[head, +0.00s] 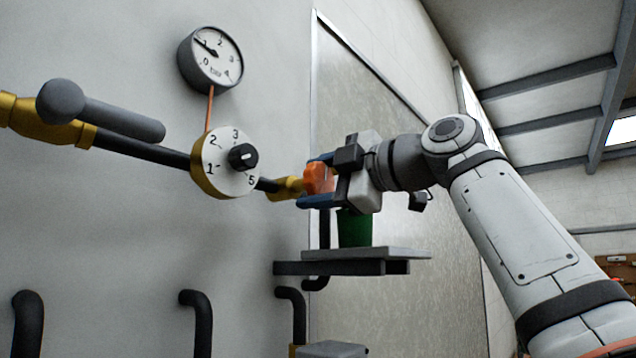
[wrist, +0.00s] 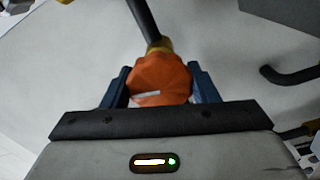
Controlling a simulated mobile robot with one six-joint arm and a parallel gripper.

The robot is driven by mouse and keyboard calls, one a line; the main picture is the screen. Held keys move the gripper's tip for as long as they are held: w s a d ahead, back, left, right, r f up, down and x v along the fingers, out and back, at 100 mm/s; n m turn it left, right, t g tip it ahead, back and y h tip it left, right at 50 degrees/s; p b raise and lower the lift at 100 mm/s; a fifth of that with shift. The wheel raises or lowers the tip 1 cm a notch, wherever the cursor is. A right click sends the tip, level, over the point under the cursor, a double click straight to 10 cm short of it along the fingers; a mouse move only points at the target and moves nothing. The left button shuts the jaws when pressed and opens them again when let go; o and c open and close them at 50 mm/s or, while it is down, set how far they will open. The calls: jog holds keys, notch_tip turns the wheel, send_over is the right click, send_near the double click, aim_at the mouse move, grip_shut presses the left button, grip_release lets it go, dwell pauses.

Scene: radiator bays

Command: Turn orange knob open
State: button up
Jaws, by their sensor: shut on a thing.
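The orange knob (head: 319,178) sits at the right end of the dark pipe, on a brass fitting (head: 284,188). My gripper (head: 318,180) reaches in from the right with its blue fingers on either side of the knob, and it is shut on it. In the wrist view the orange knob (wrist: 160,78) fills the space between the two blue fingers (wrist: 160,86). A pale mark shows on the knob's face near its lower edge. Part of the knob is hidden by my gripper in the head view.
A numbered dial (head: 222,163) with a black centre and a round pressure gauge (head: 210,58) are on the left. A grey lever handle (head: 100,110) is farther left. A green pot (head: 354,228) stands on a shelf (head: 350,254) just below my gripper.

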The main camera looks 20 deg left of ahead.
jog(key=shift+f+n, duration=0.1)
jog(key=shift+n, duration=0.8)
jog(key=o, duration=1)
jog(key=b+v, duration=0.2)
jog(key=v, duration=0.5)
jog(key=shift+d, duration=0.4)
